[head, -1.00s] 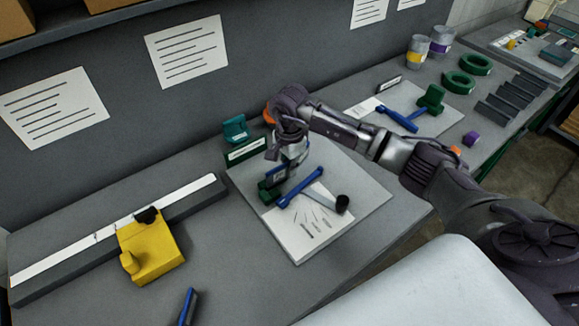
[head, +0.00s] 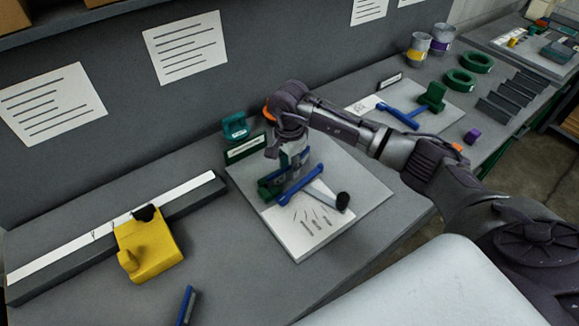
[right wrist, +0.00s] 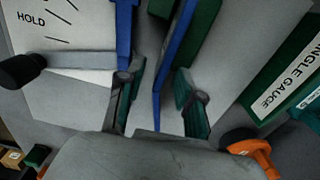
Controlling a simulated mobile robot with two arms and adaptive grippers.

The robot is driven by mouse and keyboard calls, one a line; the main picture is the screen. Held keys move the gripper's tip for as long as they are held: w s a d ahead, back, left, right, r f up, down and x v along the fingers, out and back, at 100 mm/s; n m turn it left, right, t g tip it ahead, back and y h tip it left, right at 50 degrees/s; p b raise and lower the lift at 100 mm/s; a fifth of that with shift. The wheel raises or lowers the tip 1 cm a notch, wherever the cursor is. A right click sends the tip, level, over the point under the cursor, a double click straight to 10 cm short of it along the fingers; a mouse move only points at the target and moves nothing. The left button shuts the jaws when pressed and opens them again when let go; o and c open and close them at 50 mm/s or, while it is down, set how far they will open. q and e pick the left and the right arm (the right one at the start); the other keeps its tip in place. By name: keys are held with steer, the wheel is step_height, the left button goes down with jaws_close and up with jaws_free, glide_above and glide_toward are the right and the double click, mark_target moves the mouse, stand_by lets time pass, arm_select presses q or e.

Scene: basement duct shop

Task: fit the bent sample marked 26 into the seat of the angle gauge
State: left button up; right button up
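The angle gauge has a green block (head: 267,193), a blue arm (head: 301,186) and a grey lever with a black knob (head: 343,201), on a pale board. My right gripper (right wrist: 160,102) is over the green block, fingers apart. In the right wrist view a thin blue strip (right wrist: 166,80) stands between the fingers with gaps on both sides. It looks like the bent sample beside the green block (right wrist: 190,35), but no 26 is readable. My right gripper (head: 290,172) partly hides the seat in the head view, so I cannot tell how fully it sits. My left gripper is out of view.
A green "ANGLE GAUGE" sign (head: 245,149) and a teal piece (head: 235,126) stand behind the board. A yellow block (head: 150,248) sits by a long rule (head: 110,240) at left. A second board (head: 440,112) with a similar gauge lies right. The front bench is mostly clear.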

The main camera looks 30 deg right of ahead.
mark_target(290, 166)
step_height(290, 166, up, 11)
stand_by(0.3)
steer(key=shift+s, duration=0.1)
stand_by(0.4)
